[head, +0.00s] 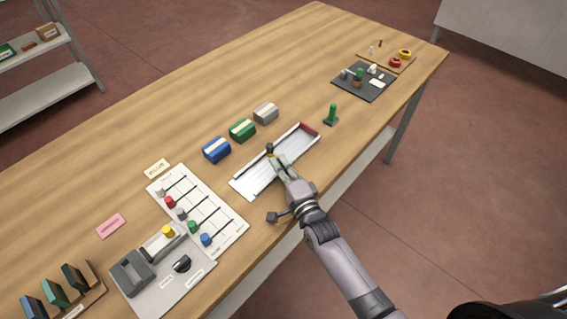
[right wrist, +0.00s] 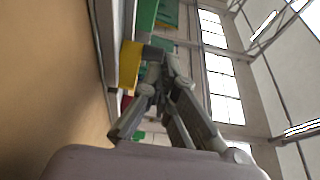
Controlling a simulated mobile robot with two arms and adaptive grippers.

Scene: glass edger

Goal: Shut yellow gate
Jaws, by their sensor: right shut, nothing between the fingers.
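In the head view, a yellow knob (head: 168,231) sits by the lower left of the white slider board, beside a grey bar. I cannot make out a yellow gate for certain there. My right gripper (head: 271,152) is over the white tray (head: 247,187), well to the right of that knob. In the right wrist view my right gripper (right wrist: 155,54) is shut and empty. A yellow block (right wrist: 130,65) shows just left of its fingertips; I cannot tell whether they touch. My arm covers part of the tray. My left gripper is not in view.
The white slider board (head: 218,207) has several coloured knobs. Blue (head: 216,150), green (head: 242,130) and grey (head: 265,113) blocks stand behind the tray. A green upright piece (head: 331,115) stands to its right. The table's back left (head: 170,105) is clear.

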